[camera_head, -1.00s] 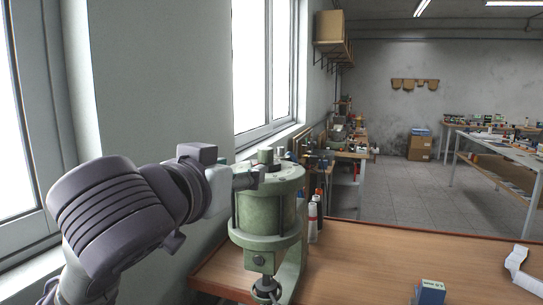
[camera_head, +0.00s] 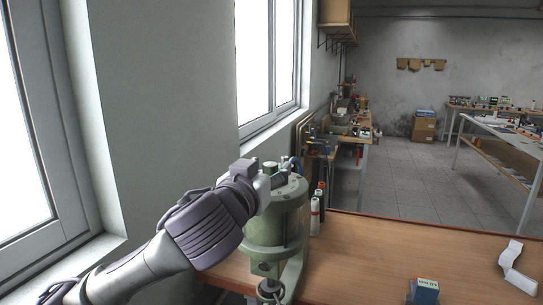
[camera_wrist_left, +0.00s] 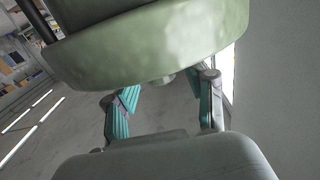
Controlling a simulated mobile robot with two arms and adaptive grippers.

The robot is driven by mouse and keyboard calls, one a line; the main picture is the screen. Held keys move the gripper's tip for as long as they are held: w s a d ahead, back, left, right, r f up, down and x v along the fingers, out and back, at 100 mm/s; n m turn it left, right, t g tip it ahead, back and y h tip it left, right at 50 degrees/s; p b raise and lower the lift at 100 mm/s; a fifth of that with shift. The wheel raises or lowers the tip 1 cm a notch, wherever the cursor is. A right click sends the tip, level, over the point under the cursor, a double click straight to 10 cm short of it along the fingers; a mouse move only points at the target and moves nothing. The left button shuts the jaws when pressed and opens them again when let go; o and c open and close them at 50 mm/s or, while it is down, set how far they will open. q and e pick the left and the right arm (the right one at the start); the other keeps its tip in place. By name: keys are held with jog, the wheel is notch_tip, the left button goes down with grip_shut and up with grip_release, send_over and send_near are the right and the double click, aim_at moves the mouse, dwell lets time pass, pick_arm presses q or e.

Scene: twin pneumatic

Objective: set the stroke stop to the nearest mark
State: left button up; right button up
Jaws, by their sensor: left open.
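The green pneumatic press (camera_head: 275,225) stands at the left end of the wooden table, its round cylinder upright. My left gripper (camera_head: 281,179) is at the top of the cylinder, on its left side, partly hidden by my wrist. A small green piece (camera_wrist_left: 166,78) shows between the fingertips. I cannot make out any stroke marks. My right gripper is not in view.
A wall and windows are close on the left.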

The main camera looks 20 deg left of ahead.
pick_arm(q)
jog(key=shift+w, duration=1)
